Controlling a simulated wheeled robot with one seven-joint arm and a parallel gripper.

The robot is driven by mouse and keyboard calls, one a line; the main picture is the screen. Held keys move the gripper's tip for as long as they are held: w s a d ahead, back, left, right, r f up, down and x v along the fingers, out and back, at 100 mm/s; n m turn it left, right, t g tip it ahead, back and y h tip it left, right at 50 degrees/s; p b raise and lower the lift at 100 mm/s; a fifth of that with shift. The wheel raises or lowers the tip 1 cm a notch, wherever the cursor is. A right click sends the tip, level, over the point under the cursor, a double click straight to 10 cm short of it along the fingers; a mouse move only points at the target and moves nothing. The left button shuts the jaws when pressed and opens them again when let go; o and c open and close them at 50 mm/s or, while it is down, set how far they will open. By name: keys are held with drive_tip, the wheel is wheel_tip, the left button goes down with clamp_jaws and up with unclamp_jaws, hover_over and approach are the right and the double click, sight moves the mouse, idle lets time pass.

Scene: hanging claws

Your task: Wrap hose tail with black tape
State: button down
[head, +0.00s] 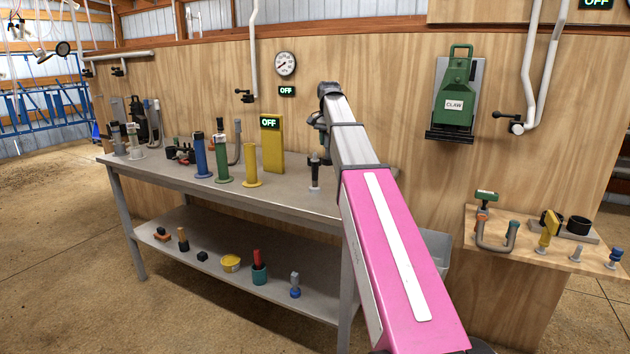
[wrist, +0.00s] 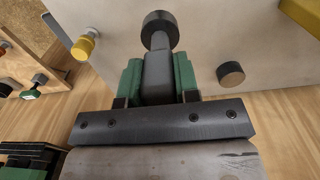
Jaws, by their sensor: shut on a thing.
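My gripper (wrist: 158,88) is shut on a dark grey piece with a round black end (wrist: 160,28), and its green fingers press on both sides. In the head view my arm reaches over the bench, and the gripper is mostly hidden behind it. A slim black upright piece (head: 314,176) stands on the bench below the arm's end; I cannot tell whether it is the held piece.
The bench (head: 290,197) carries blue, green and yellow cylinders (head: 202,156) and a yellow block (head: 272,148). Its lower shelf (head: 210,275) holds several small parts. A green claw unit (head: 455,95) hangs on the wooden wall. Open floor (head: 60,225) lies left of the bench.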

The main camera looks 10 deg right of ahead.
idle(0.3)
drive_tip(key=shift+w+d+r, duration=0.1)
drive_tip(key=shift+d+r, duration=0.05)
drive_tip(key=shift+r, duration=0.85)
drive_tip(key=shift+w+d+r, duration=0.1)
drive_tip(key=shift+w+r, duration=0.05)
drive_tip(key=shift+r, duration=0.85)
drive_tip(key=shift+w+d+r, duration=0.1)
drive_tip(key=shift+d+r, duration=0.05)
drive_tip(key=shift+r, duration=0.85)
